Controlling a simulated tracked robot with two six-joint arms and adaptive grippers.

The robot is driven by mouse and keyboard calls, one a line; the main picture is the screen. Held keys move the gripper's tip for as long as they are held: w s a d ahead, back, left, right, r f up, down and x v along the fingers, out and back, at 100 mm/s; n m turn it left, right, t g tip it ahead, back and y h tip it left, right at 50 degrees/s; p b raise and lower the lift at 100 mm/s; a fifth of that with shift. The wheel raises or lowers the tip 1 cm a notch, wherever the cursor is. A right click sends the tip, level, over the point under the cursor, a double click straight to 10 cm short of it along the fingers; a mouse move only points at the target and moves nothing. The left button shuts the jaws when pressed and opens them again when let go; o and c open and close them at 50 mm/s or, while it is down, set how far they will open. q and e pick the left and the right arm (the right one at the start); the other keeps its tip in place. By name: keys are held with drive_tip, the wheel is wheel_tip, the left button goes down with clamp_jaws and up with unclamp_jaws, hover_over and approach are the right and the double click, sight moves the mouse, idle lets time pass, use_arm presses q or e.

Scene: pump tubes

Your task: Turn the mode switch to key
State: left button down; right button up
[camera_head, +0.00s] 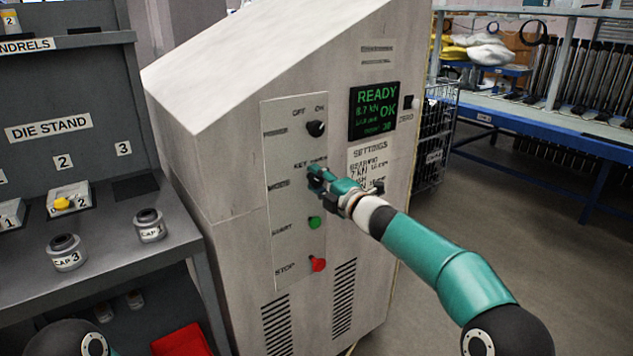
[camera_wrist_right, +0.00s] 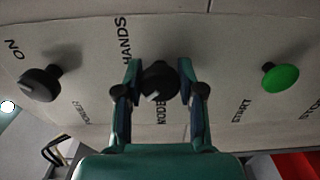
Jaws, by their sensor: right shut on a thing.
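The mode switch (camera_wrist_right: 160,78) is a dark round knob with a small white mark, on the pale control panel (camera_head: 292,248). In the right wrist view, its mark sits at the knob's lower left edge, on the side of the MODE label. The HANDS label (camera_wrist_right: 122,40) shows at upper left; the KEY label is hidden there. My right gripper (camera_head: 318,180) is at the panel, its two fingers either side of the switch and shut on it. In the head view the gripper mostly covers the switch. My left gripper is not in view.
The black power knob (camera_head: 316,128) is above the switch. The green start button (camera_head: 314,222) and red stop button (camera_head: 318,264) are below. The die stand (camera_head: 98,250) with caps is at left.

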drive_tip(key=o, duration=1.1)
drive_tip(key=shift+s+a+f, duration=0.1)
drive_tip(key=shift+a+f, duration=0.1)
drive_tip(key=shift+f, duration=0.2)
drive_tip(key=shift+o, duration=0.2)
drive_tip(key=shift+d+r, duration=0.1)
drive_tip(key=shift+r, duration=0.05)
drive_tip(key=shift+r, duration=0.1)
drive_tip(key=shift+d, duration=0.1)
drive_tip(key=v, duration=1.1)
drive_tip(key=shift+s+d, duration=0.2)
drive_tip(key=shift+s, duration=0.15)
